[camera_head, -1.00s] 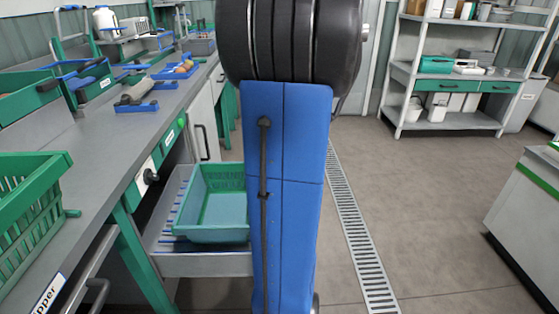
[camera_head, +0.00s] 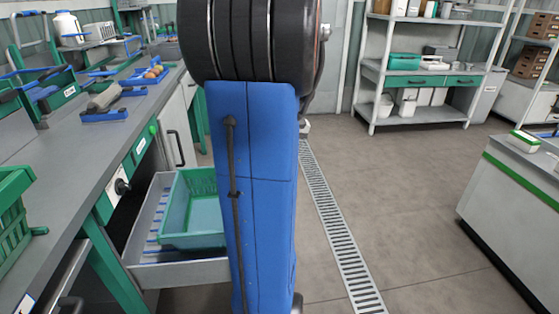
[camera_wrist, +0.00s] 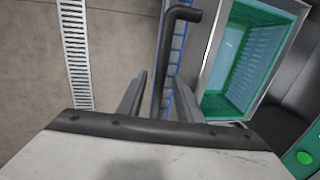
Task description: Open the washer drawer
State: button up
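A grey drawer (camera_head: 180,272) stands pulled out from under the long bench at the lower left of the head view. A green basket (camera_head: 192,240) sits in it; its right part and the drawer's front are hidden behind my blue arm. In the wrist view the basket (camera_wrist: 240,60) shows at the upper right. A dark bar handle (camera_wrist: 165,62) runs between the two fingers of my gripper (camera_wrist: 157,80). The fingers stand apart, with narrow gaps beside the bar. In the head view my gripper is hidden.
The bench (camera_head: 75,145) carries green crates (camera_head: 12,222) and blue holders along the left. A floor drain (camera_head: 340,240) crosses open floor right of my arm. A shelf rack (camera_head: 420,110) stands at the back, a white counter (camera_head: 515,210) at the right.

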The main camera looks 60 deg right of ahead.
jog(key=shift+r, duration=0.1)
notch_tip(320, 180, up, 17)
jog(key=s+d, duration=0.2)
jog(key=shift+s, duration=0.3)
dwell(0.6)
jog(key=w+a+f+n+h, duration=0.15)
jog(key=w+a, duration=0.35)
jog(key=a, duration=0.6)
jog(key=w+a+f+n, duration=0.3)
jog(key=w+a, duration=0.2)
jog(key=a, duration=0.5)
jog(key=s+a+f+n+t, duration=0.1)
jog(key=s+a+f+n, duration=0.1)
jog(key=a, duration=0.5)
jog(key=s+a+f+n+t, duration=0.1)
jog(key=a+f+n, duration=0.1)
jog(key=a+f, duration=0.3)
jog(key=s+a+f+n+t, duration=0.1)
jog(key=s+a+f+n, duration=0.1)
jog(key=a, duration=0.7)
jog(key=shift+s+a+f, duration=0.15)
jog(key=shift+s+f, duration=0.15)
jog(key=shift+f, duration=0.35)
